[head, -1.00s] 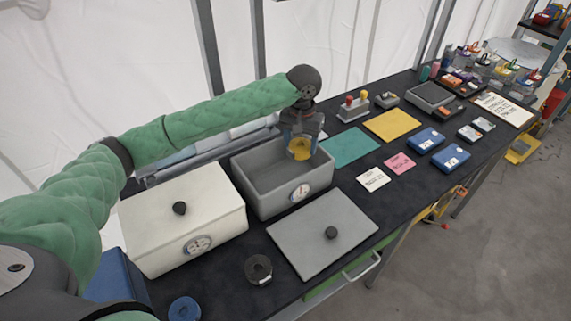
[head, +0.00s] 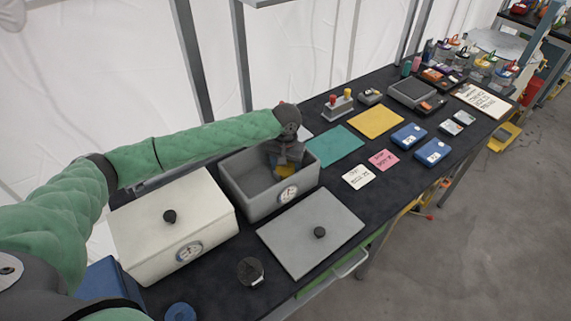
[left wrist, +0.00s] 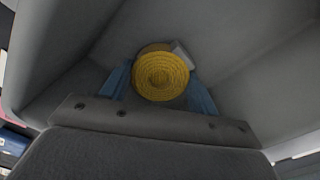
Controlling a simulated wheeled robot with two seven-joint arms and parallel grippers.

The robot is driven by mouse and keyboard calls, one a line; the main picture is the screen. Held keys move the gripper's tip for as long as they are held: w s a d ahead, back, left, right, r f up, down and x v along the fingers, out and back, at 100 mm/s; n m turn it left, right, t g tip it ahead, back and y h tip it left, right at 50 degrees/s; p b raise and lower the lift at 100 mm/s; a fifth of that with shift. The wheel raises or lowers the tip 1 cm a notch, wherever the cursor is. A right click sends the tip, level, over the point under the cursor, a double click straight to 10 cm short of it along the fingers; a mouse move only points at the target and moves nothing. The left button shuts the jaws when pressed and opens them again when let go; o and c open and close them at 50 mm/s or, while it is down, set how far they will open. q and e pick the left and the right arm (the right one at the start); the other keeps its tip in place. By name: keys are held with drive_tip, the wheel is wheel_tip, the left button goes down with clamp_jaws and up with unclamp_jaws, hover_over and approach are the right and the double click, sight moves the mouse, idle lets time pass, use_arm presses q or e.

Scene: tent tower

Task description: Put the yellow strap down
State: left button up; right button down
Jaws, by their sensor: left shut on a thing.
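The yellow strap (left wrist: 160,76) is a rolled coil. In the left wrist view it sits between the two blue fingers of my left gripper (left wrist: 160,84), which is shut on it. The wrist view shows grey walls around the gripper. I cannot tell whether the strap touches the box floor. My right gripper is not in view.
A grey lid (head: 300,245) lies flat in front of the box. A closed white box (head: 150,235) stands to its left. A teal mat (head: 335,146), a yellow mat (head: 376,122) and blue cases (head: 408,136) lie to the right. A dark roll (head: 250,271) is near the front edge.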

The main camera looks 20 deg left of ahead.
sight(286, 168)
use_arm(q)
drive_tip(key=shift+f, duration=0.15)
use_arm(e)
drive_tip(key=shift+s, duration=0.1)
use_arm(q)
drive_tip(key=o, duration=1)
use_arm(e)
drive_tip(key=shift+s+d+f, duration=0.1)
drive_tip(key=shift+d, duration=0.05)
use_arm(q)
drive_tip(key=shift+o, duration=0.2)
wheel_tip(286, 168, up, 2)
drive_tip(key=shift+r+b, duration=0.2)
drive_tip(key=shift+b, duration=0.6)
wheel_tip(286, 168, up, 10)
drive_tip(key=b, duration=0.3)
drive_tip(key=shift+f, duration=0.15)
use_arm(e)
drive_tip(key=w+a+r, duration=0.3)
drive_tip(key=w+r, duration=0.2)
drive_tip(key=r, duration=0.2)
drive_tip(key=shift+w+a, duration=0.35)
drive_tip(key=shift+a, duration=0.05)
